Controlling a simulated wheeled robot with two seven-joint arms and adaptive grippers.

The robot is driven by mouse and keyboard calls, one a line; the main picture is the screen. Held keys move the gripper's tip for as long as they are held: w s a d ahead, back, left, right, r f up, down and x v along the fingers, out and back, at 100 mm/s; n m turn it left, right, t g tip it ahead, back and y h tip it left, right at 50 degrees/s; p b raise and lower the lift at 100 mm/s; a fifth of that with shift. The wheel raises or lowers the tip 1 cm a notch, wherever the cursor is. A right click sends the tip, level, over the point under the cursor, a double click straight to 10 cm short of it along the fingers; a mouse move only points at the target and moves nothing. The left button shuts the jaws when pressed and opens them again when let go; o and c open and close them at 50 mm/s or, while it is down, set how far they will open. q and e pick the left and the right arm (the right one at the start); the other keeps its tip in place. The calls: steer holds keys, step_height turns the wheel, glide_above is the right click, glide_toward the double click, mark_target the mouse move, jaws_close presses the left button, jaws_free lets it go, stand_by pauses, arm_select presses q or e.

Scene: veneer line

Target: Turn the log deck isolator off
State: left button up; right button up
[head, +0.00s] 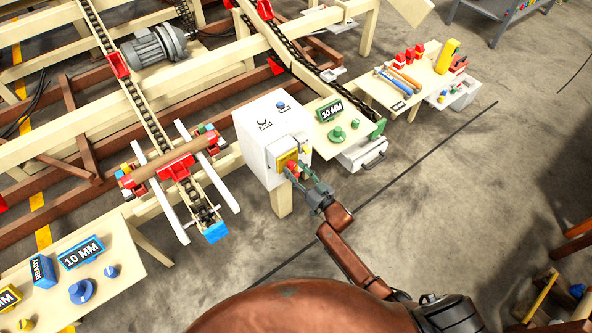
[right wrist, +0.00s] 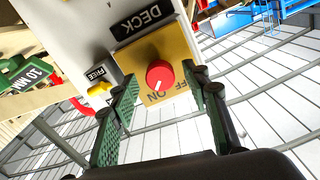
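The log deck isolator is a red round knob (right wrist: 160,74) on a yellow plate (right wrist: 138,56) under a black DECK label (right wrist: 141,18). A white mark on the knob points toward the word ON; OFF is printed beside it. In the head view the yellow plate (head: 284,160) is on the front of a white cabinet (head: 262,138). My right gripper (head: 297,172) is at the plate. In the right wrist view my right gripper (right wrist: 163,82) is open, with green-padded fingers on either side of the knob and gaps showing. My left gripper is not in view.
A black FREE label (right wrist: 102,73) and a yellow part (right wrist: 99,89) are beside the plate. A small table with a 10 MM sign (head: 331,111) stands right of the cabinet. A log (head: 172,164) lies on the deck to its left. Open floor (head: 430,190) is at right.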

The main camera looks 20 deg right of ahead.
steer(key=c, duration=1.1)
steer(key=shift+c, duration=0.2)
steer(key=n, duration=0.6)
steer(key=shift+f+n, duration=0.1)
steer(key=shift+n, duration=0.2)
steer(key=n+b, duration=0.1)
steer(key=n, duration=0.4)
steer(key=n+b, duration=0.2)
steer(key=n, duration=0.4)
steer(key=shift+d, duration=0.1)
steer(key=shift+n, duration=0.3)
steer(key=o, duration=1.2)
steer(key=shift+c, duration=0.2)
